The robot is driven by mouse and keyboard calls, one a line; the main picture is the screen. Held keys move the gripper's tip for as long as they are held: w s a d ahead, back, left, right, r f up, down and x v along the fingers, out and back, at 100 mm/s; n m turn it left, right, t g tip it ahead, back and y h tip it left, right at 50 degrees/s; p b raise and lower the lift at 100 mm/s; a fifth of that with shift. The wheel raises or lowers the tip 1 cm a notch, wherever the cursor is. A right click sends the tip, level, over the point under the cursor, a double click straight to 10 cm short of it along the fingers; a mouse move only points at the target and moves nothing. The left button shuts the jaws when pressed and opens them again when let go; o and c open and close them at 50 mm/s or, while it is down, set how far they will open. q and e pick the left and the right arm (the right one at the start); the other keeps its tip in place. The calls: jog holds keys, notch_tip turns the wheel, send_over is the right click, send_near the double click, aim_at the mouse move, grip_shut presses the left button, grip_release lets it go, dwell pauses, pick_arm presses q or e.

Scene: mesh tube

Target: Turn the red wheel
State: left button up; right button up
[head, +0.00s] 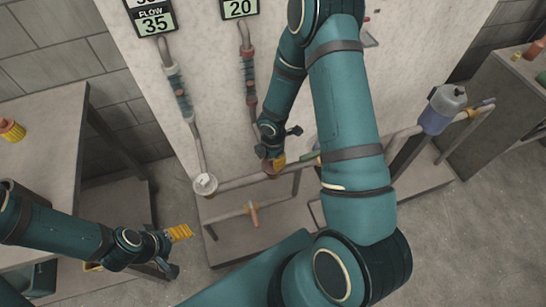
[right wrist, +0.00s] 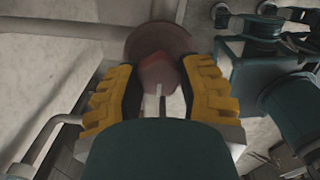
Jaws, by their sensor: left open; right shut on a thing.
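The red wheel shows in the right wrist view as a dull dark-red disc (right wrist: 150,42) with a redder raised hub (right wrist: 156,70) in front of it. My right gripper (right wrist: 158,88) has its two yellow-padded fingers on either side of the hub and is shut on it. In the head view my right gripper (head: 273,163) is at the low pipe in front of the pale panel, and it mostly hides the wheel there. My left gripper (head: 178,250) is open and empty at the lower left, apart from the pipes.
A pale panel (head: 220,95) carries two displays, one reading FLOW 35 (head: 155,22) and one reading 20 (head: 239,8). Pipes run down to a low pipe (head: 235,184). A grey-purple container (head: 440,110) is at the right. Tables stand at the left (head: 45,130) and right (head: 515,85).

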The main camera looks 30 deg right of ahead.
jog(key=shift+a+n, duration=0.15)
jog(key=shift+n, duration=0.55)
jog(key=o, duration=1.2)
jog(key=shift+r, duration=0.45)
notch_tip(320, 180, up, 11)
